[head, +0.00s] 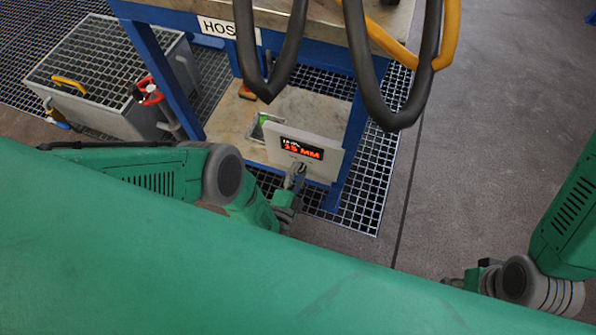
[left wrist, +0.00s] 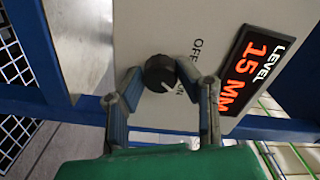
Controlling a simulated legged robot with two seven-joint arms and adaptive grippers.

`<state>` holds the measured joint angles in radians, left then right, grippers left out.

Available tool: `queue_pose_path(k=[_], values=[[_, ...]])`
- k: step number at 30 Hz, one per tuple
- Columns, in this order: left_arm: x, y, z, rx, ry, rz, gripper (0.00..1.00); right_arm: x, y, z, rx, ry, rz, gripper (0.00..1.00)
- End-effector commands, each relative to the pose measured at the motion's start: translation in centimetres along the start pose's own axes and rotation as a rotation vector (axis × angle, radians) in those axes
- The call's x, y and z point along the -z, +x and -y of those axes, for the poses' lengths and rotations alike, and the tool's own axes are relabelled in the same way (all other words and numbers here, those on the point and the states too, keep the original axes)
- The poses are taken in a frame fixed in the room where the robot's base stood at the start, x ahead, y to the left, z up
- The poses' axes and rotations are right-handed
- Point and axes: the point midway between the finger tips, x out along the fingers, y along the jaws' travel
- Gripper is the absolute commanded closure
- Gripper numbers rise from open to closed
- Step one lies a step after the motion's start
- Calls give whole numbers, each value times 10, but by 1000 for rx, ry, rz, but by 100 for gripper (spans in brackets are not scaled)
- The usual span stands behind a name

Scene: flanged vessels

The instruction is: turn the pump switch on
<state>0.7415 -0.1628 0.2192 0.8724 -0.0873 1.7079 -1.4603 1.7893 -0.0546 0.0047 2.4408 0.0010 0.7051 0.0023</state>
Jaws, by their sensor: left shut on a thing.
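The pump switch is a round black knob (left wrist: 160,72) with a white pointer line on a light grey panel (left wrist: 200,20). The word OFF is printed to its right, and a second label below that is partly hidden by a finger. The pointer line slants toward the lower right. My left gripper (left wrist: 157,75) is shut on the knob, one finger on each side. In the head view my left gripper (head: 293,178) is at the front of the panel (head: 310,140) and hides the knob. My right gripper (head: 458,282) is at the lower right, away from the panel; its fingers are unclear.
A red-lit level display (left wrist: 255,70) reading 15 MM is beside the switch. A blue-framed table (head: 168,78) with a HOS label and hanging dark hoses (head: 400,118) stands behind. A grated grey box (head: 110,75) is at left. The right floor is clear.

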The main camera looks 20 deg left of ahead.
Motion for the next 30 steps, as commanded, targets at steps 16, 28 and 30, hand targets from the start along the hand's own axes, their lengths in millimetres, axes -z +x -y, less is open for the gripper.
queue_pose_path(k=[16, 28, 30], values=[[1, -3, -4, -13, 55, 0, 99, 0, 1, 0, 0, 0, 0, 60], [1, -2, -2, -7, 55, -1, 50, 0, 1, 0, 0, 0, 0, 60], [1, -2, -2, -6, 55, 0, 50, 0, 1, 0, 0, 0, 0, 60]])
